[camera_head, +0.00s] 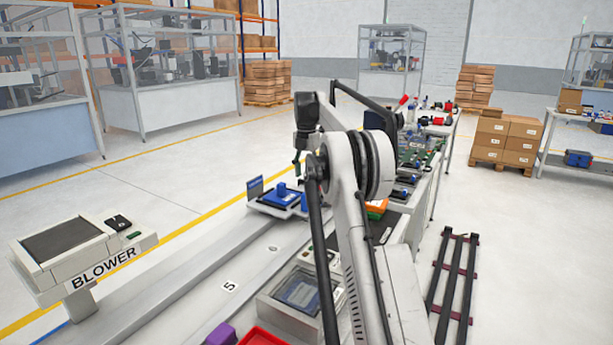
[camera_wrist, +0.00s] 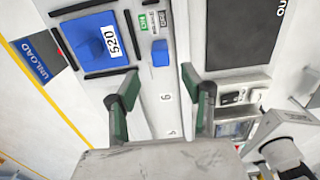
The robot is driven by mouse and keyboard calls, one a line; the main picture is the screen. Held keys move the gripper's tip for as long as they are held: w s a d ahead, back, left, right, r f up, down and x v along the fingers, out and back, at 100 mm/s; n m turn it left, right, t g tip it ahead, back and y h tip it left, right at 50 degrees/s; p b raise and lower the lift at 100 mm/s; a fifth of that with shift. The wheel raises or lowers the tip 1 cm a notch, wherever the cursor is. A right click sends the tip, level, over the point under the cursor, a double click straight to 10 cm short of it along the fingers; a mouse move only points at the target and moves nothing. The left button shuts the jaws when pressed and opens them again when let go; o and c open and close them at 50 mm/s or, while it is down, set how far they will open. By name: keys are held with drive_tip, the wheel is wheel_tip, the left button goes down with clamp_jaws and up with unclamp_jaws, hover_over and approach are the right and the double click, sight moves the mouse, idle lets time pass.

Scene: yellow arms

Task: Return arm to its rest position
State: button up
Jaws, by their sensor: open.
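My arm rises through the middle of the head view and reaches over the long workbench. My gripper (camera_head: 297,168) hangs downward near its far end, above the bench beside a blue part on a light fixture (camera_head: 262,208). In the wrist view my gripper (camera_wrist: 160,88) is open, its two green-padded fingers well apart. Only the bench surface shows between them, with nothing held. The blue part (camera_wrist: 88,38), next to a "520" label, lies up and left of the fingers, apart from them. A smaller blue block (camera_wrist: 160,53) lies just beyond the fingertips.
A blower unit (camera_head: 75,255) stands at the left of the bench. A device with a screen (camera_head: 300,292) and a red tray (camera_head: 262,337) sit near the front. A dark rack (camera_head: 456,275) stands on the floor to the right. Stacked boxes (camera_head: 507,140) stand farther back.

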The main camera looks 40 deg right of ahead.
idle(0.3)
drive_tip(key=s+a+r+m+t, duration=0.1)
drive_tip(key=s+a+r+m, duration=0.15)
drive_tip(key=a+r, duration=0.35)
drive_tip(key=s+a+r+m+t, duration=0.1)
drive_tip(key=s+a+r+m, duration=0.15)
drive_tip(key=a, duration=0.65)
drive_tip(key=s+a+r+m+t+h, duration=0.1)
drive_tip(key=s+a+r+m, duration=0.2)
drive_tip(key=s+a+m, duration=0.55)
drive_tip(key=s+a+f+m+t, duration=0.1)
drive_tip(key=s+a+f+m, duration=0.1)
drive_tip(key=s+a+f, duration=0.2)
drive_tip(key=s+a+f+m+t, duration=0.1)
drive_tip(key=s+a+f+m, duration=0.2)
drive_tip(key=s+a, duration=0.7)
drive_tip(key=s+a+f+m+t+y, duration=0.1)
drive_tip(key=s+a+f, duration=0.5)
drive_tip(key=s, duration=0.7)
drive_tip(key=shift+a+f+m+t, duration=0.35)
drive_tip(key=shift+a+m+t, duration=0.2)
drive_tip(key=shift+m, duration=0.7)
drive_tip(key=shift+s, duration=0.1)
drive_tip(key=shift+c, duration=0.4)
